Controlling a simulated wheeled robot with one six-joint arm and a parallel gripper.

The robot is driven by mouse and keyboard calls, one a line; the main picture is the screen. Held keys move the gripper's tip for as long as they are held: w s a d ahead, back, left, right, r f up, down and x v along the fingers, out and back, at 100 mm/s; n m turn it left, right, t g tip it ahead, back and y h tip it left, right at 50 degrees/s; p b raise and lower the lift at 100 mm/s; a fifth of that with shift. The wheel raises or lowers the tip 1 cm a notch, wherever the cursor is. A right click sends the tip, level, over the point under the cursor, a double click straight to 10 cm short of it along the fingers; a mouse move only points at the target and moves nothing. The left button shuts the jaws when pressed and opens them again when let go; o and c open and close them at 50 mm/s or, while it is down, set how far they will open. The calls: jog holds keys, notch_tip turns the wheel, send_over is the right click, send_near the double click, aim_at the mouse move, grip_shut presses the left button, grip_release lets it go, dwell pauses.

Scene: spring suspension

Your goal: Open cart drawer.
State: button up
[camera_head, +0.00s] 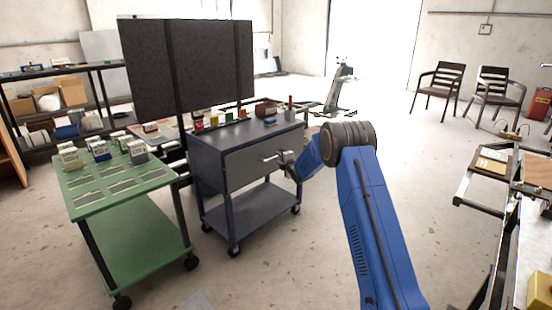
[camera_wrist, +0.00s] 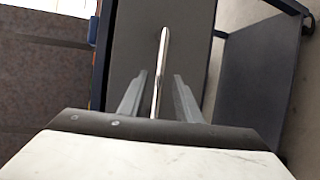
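The cart (camera_head: 240,180) is dark blue-grey, on casters, with one wide grey drawer (camera_head: 245,168) under its top and an open lower shelf. The drawer looks closed. Its bar handle (camera_head: 277,155) is light metal. My gripper (camera_head: 287,159) is at the handle, partly hidden by my blue arm in the head view. In the wrist view, the handle (camera_wrist: 160,70) stands between the two fingers of my gripper (camera_wrist: 158,95), with a visible gap on either side. The fingers are open and point at the drawer front (camera_wrist: 135,50).
A green cart (camera_head: 115,195) with several small boxes stands left of the blue cart. A dark panel (camera_head: 190,65) rises behind them. Small items sit on the cart top. A table (camera_head: 490,160) is at the right edge. The floor in front of the cart is clear.

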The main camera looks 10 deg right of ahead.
aim_at(276, 157)
jog(key=shift+x, duration=2.45)
grip_shut()
